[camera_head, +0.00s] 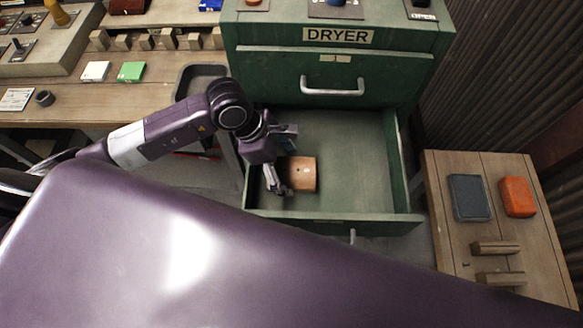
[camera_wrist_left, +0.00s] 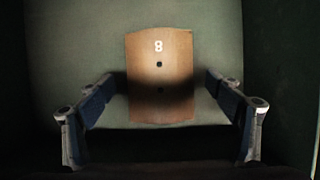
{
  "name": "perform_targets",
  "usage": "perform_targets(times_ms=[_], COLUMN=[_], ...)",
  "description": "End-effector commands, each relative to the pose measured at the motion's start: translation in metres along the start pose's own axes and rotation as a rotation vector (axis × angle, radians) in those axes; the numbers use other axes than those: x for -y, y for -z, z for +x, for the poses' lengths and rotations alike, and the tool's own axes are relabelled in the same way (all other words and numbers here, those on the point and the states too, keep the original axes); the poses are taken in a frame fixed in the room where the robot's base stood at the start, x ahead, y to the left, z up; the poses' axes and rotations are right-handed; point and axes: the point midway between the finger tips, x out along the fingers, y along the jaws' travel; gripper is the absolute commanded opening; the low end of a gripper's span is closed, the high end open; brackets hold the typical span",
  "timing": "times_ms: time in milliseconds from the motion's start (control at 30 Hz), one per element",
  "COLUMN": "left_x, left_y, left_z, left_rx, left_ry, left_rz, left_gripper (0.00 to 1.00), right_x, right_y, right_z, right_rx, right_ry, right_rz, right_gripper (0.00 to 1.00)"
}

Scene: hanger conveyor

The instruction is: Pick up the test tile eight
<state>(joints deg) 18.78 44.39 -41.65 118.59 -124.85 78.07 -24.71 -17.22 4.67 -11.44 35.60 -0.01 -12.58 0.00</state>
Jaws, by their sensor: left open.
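Test tile eight (camera_head: 301,174) is a tan, curved-topped tile in the open green drawer (camera_head: 352,165), near its left front. In the left wrist view the tile (camera_wrist_left: 160,75) shows a white "8" and two dark holes, with its lower part in shadow. My left gripper (camera_head: 283,162) reaches into the drawer from the left, beside the tile. In the left wrist view its fingers (camera_wrist_left: 160,108) are spread on both sides of the tile. Gaps appear between fingers and tile, and nothing is held. My right gripper is not in view.
The green dryer cabinet (camera_head: 337,65) stands behind the drawer, with a handle (camera_head: 332,87) on its closed upper drawer. The drawer walls lie close around my gripper. A wooden table (camera_head: 470,235) at right holds a dark pad and an orange block (camera_head: 517,196). A workbench (camera_head: 100,98) stands at left.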

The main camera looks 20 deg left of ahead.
Motion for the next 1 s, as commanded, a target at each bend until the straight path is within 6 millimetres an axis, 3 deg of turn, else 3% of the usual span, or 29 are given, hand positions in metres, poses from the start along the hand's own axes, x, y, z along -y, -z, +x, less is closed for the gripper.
perform_targets(times_ms=[333, 800, 1000], left_x=[0.0003, 0.0000, -0.0001], left_y=[0.0001, -0.0006, -0.0008], left_z=[0.0099, 0.0091, 0.0089], left_rx=[0.000, 0.001, 0.002], left_ry=[-0.001, -0.001, -0.001], left_rz=[0.002, 0.002, 0.002], left_gripper=[0.83, 0.33, 0.33], right_x=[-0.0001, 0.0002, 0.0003], right_y=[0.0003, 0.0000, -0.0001], right_z=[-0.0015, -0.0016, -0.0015], right_rx=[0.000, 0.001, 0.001], right_ry=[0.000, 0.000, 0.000], right_rz=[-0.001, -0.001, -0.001], right_gripper=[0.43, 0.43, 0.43])
